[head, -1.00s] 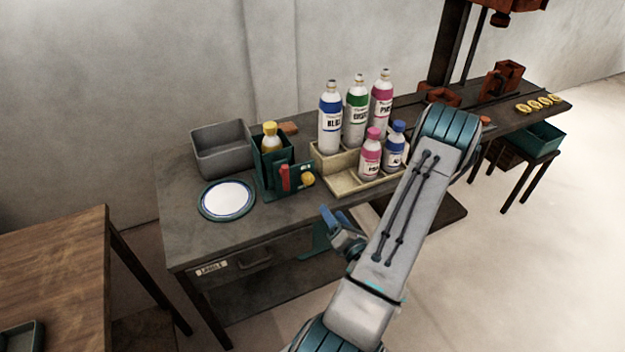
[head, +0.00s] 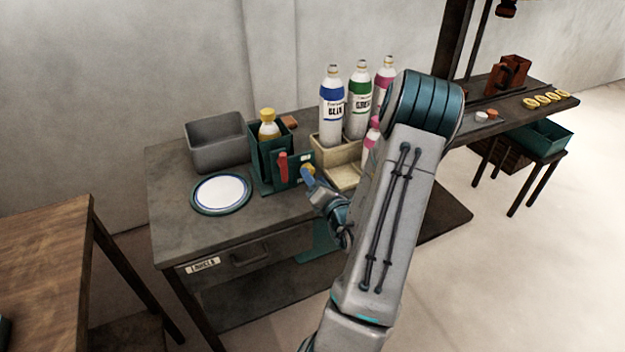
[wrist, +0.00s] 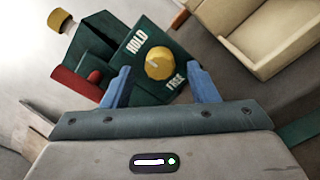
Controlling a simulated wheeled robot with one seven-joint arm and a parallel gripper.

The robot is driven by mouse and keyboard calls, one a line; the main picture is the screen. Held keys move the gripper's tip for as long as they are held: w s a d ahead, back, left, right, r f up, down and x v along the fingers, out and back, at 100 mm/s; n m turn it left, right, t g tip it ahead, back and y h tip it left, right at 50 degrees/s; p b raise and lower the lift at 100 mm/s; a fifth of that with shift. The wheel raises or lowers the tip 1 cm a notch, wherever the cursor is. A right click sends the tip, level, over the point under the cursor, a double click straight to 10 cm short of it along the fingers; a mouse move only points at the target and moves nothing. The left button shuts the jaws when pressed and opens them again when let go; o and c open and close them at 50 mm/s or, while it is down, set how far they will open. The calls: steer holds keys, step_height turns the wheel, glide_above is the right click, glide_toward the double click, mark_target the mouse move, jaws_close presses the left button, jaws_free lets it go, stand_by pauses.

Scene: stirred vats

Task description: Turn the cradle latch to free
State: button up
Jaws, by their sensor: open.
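The cradle is a dark green box (head: 256,178) on the bench, with a yellow-capped bottle (head: 267,124) standing in it. The latch is a round yellow knob (wrist: 159,63) on the cradle's green front plate, between the words HOLD and FREE. A pale pointer mark on the knob aims toward the HOLD side. My gripper (wrist: 160,88) is open, its two blue fingers on either side of the knob and apart from it in the wrist view. In the head view my gripper (head: 308,176) is in front of the plate and hides most of the knob.
A red handle (head: 283,167) is left of the latch plate. A cream bottle rack (head: 340,172) with several bottles stands close on the right. A grey bin (head: 216,143) and a white plate (head: 221,194) are on the left. The bench front is clear.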

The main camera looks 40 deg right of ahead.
steer(key=shift+x, duration=0.95)
steer(key=shift+c, duration=0.2)
steer(key=c, duration=0.9)
